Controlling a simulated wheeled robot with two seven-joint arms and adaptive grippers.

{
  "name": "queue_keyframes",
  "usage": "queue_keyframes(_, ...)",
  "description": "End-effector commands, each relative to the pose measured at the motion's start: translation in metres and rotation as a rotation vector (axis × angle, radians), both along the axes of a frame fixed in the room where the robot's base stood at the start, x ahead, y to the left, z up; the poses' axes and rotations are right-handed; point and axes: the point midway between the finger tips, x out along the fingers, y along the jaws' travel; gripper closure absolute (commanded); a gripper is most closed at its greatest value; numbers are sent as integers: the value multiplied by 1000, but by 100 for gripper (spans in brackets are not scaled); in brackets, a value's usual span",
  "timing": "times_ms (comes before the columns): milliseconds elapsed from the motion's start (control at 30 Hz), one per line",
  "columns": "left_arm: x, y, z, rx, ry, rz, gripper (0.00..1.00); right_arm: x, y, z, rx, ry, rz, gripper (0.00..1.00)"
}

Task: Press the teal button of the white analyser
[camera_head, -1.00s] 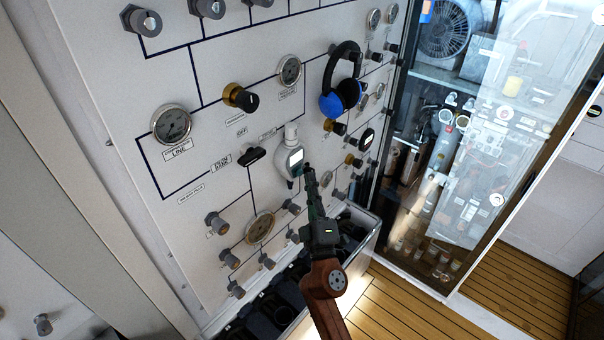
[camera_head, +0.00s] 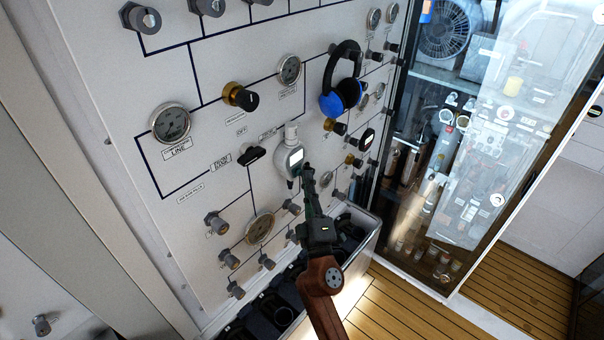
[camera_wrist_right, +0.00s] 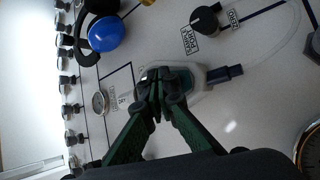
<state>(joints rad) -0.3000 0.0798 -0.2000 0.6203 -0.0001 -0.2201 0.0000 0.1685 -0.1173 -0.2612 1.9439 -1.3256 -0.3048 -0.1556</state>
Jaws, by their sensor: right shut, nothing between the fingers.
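The white analyser (camera_head: 287,160) is mounted on the light grey panel, with its small screen facing out. It also shows in the right wrist view (camera_wrist_right: 194,72), mostly covered by my fingers. My right gripper (camera_head: 304,170) is shut and empty, its tips at the lower right edge of the analyser. In the right wrist view the shut fingertips (camera_wrist_right: 160,76) lie over the analyser's face. I cannot tell whether they touch it. The teal button is not distinguishable; the fingers may hide it. My left gripper is not in view.
Blue and black headphones (camera_head: 334,104) hang to the upper right of the analyser. An open bin (camera_head: 366,238) stands below. A glass cabinet (camera_head: 440,150) is at the right.

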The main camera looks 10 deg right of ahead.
Motion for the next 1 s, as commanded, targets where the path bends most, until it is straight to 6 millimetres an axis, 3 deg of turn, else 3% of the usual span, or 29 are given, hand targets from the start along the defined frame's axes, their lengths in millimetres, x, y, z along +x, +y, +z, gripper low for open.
queue_keyframes(533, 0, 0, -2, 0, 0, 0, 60, 3, 3, 0, 0, 0, 0, 100)
queue_keyframes(1000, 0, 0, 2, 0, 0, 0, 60, -9, -7, 0, 1, 0, 0, 100)
